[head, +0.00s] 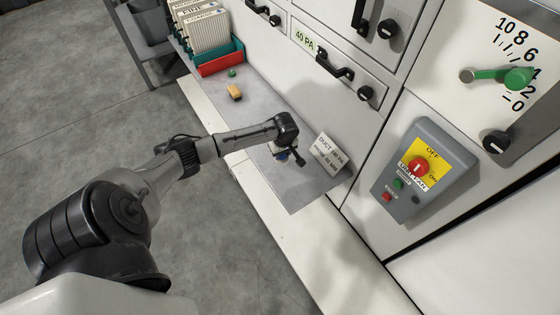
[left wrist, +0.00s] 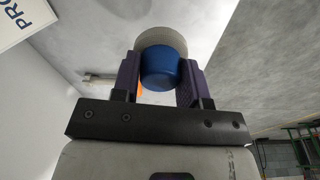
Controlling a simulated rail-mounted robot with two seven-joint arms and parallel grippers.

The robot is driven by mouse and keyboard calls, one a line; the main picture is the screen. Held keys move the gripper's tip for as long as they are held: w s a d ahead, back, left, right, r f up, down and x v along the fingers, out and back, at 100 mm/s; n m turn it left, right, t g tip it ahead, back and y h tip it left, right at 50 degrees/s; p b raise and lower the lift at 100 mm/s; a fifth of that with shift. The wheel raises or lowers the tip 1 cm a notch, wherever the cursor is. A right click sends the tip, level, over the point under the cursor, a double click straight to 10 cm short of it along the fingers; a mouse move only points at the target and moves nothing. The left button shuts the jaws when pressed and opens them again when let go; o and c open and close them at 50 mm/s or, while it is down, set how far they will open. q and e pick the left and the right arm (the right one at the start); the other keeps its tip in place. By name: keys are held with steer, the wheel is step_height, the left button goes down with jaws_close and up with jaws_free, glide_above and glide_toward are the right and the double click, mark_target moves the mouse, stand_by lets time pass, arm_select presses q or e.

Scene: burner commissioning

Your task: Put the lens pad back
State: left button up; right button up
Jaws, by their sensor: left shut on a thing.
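My left gripper (head: 286,157) is over the near half of the grey shelf, in front of the small white card. In the left wrist view the gripper (left wrist: 160,76) has its two dark purple fingers on either side of a blue round piece (left wrist: 160,67) with a pale grey disc behind it, which I take as the lens pad. It is shut on this piece. In the head view only a small bit of blue shows under the gripper, and I cannot tell whether it touches the shelf. My right gripper is not in view.
The white card (head: 328,153) stands at the shelf's right edge. A grey switch box (head: 440,150) is on the cabinet.

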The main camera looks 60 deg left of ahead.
arm_select(q)
steer(key=shift+s+a+f, duration=0.15)
steer(key=shift+a+f, duration=0.1)
steer(key=shift+a, duration=0.2)
steer(key=shift+f, duration=0.15)
step_height(320, 180, down, 4)
steer(key=b, duration=0.3)
steer(key=shift+r, duration=0.2)
steer(key=o, duration=0.9)
steer(key=shift+f, duration=0.2)
